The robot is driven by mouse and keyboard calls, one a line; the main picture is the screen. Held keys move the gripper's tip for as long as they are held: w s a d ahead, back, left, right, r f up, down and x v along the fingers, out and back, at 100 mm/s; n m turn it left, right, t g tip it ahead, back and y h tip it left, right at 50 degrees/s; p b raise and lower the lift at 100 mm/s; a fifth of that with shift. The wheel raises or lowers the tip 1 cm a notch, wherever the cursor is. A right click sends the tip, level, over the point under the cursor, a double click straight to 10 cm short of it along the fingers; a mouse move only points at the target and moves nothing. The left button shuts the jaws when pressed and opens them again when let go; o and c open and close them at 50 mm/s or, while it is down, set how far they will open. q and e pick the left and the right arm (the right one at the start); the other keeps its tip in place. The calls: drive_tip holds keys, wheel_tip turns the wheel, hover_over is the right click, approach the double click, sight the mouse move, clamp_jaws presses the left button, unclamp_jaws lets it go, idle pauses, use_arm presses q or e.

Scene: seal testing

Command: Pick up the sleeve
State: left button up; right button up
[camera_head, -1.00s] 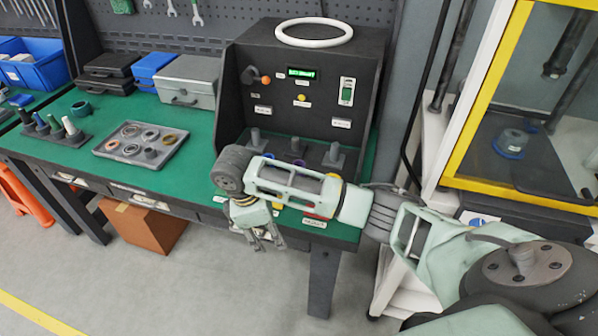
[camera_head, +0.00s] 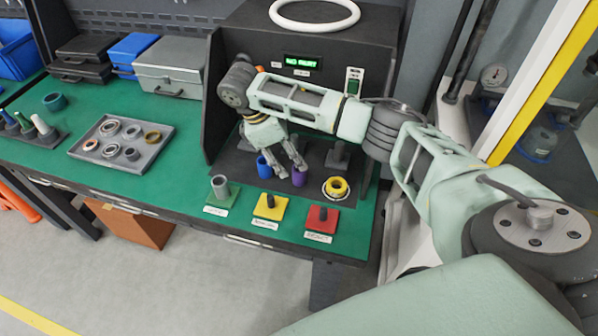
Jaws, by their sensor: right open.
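Sleeve-like parts stand in front of the test box (camera_head: 325,75): a blue one (camera_head: 264,167), a purple one (camera_head: 299,177) and a yellow ring (camera_head: 336,187) on a white-rimmed base. A grey cylinder (camera_head: 220,187) stands on the green pad (camera_head: 222,202). I cannot tell which one the task calls the sleeve. My right gripper (camera_head: 286,163) points down with fingers apart, its tips close to the blue and purple parts. Whether it touches either one is unclear. My left gripper is out of view.
A yellow pad (camera_head: 269,208) and a red pad (camera_head: 321,219), each with a post, sit at the bench's front edge. A grey tray (camera_head: 123,142) of rings lies left. Dark side walls of the test box flank the gripper. Cases stand at the back left.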

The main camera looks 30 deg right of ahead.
sight(299, 175)
drive_tip(key=p+x, duration=0.1)
drive_tip(key=x, duration=0.3)
drive_tip(key=shift+d, duration=0.15)
drive_tip(key=shift+s+d+f, duration=0.1)
drive_tip(key=shift+d+f, duration=0.05)
drive_tip(key=shift+f, duration=0.3)
drive_tip(key=c, duration=0.9)
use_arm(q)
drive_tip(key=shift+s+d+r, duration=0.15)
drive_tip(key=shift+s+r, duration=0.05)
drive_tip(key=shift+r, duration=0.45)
use_arm(e)
clamp_jaws()
